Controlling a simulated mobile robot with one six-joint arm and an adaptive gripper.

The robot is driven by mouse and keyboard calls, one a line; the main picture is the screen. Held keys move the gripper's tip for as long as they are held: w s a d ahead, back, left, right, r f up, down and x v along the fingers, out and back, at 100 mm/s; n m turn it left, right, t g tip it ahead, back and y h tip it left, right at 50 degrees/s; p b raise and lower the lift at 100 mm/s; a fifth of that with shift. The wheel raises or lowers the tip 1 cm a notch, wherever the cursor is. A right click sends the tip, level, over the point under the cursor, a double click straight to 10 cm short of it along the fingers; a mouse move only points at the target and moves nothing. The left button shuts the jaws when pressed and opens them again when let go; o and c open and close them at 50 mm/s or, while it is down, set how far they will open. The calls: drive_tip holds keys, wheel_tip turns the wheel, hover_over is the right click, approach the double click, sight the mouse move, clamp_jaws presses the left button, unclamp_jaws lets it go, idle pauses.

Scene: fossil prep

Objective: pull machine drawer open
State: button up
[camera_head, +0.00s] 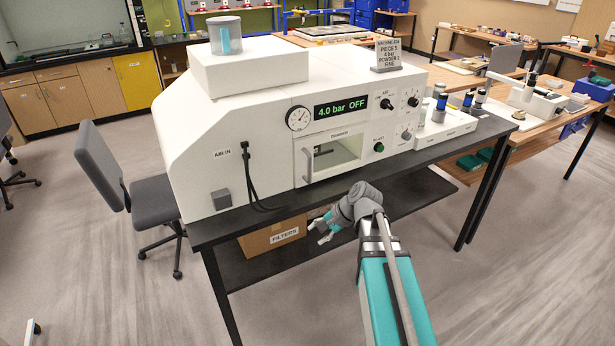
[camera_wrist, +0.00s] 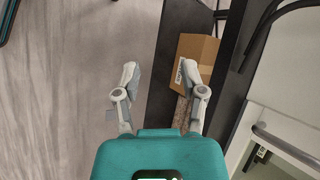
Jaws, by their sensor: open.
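The white machine (camera_head: 230,130) stands on a black bench, its display reading "4.0 bar OFF". Its front has a framed window section labelled CHAMBER (camera_head: 339,136) with a grey vertical handle (camera_head: 308,165) at its left side. This is the only pull handle I see; it looks closed. The handle also shows in the wrist view (camera_wrist: 285,147) at the lower right. My gripper (camera_head: 322,228) is open and empty, in front of and below the bench edge, apart from the handle. In the wrist view my gripper (camera_wrist: 159,75) has its fingers spread, the handle off to their right.
A cardboard box labelled FILTERS (camera_head: 272,238) sits on the shelf under the bench, close by my gripper. Black hoses (camera_head: 250,180) hang at the machine's front left. A grey chair (camera_head: 130,185) stands left. The floor in front is clear.

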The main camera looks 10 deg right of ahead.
sight(310, 182)
drive_tip(key=w+d+r+m+t+y+b, duration=0.5)
drive_tip(key=w+d+r+m+t, duration=0.3)
drive_tip(key=w+d+m, duration=0.3)
drive_tip(key=d+m+y, duration=0.1)
drive_tip(key=m, duration=0.3)
drive_tip(key=shift+r+m+t+y, duration=0.2)
drive_tip(key=shift+m+t+y, duration=0.1)
drive_tip(key=shift+t, duration=0.1)
drive_tip(key=shift+w, duration=0.15)
drive_tip(key=x, duration=1.3)
drive_tip(key=shift+w+a+f, duration=0.1)
drive_tip(key=shift+w+a, duration=0.05)
drive_tip(key=shift+a, duration=0.15)
